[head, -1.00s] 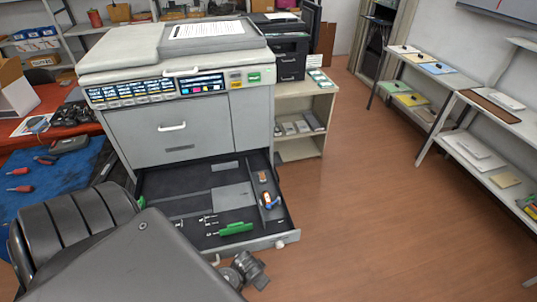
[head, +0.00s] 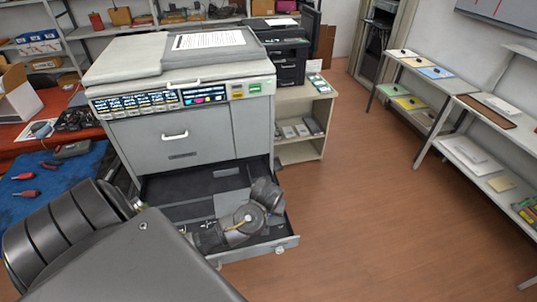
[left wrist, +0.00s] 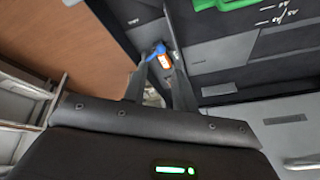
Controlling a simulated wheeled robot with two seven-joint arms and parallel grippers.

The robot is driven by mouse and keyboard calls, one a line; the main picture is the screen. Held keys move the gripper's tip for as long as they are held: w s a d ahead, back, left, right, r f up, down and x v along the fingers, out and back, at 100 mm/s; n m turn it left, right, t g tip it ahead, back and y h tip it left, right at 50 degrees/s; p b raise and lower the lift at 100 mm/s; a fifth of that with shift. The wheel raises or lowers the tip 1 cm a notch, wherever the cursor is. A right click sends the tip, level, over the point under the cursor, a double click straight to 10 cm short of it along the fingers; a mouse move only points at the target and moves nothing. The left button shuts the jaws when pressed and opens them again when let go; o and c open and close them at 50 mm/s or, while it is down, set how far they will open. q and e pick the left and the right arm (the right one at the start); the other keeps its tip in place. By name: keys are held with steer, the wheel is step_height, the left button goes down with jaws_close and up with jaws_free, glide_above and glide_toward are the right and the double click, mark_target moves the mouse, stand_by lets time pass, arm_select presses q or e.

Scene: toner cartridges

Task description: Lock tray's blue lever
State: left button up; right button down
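The tray (head: 180,186) is a dark drawer pulled out of the grey printer. In the left wrist view, the blue lever (left wrist: 159,50) with an orange part sits by the side wall of the tray (left wrist: 218,91). My left gripper (left wrist: 158,66) is open, its two fingers pointing at the lever, with the blue and orange part showing between and just beyond the tips. I cannot tell whether they touch. In the head view, my left arm's wrist hides the lever and the gripper fingers. My right gripper is not in view.
A shelf unit (head: 300,150) is at the printer's right. The brown floor (head: 370,220) right of the tray is clear. A blue mat (head: 60,190) with red-handled tools lies at left.

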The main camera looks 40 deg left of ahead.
arm_select(q)
steer(key=x, duration=1.1)
steer(key=shift+w+a+r, duration=0.2)
steer(key=shift+a, duration=0.1)
steer(key=shift+c, duration=0.3)
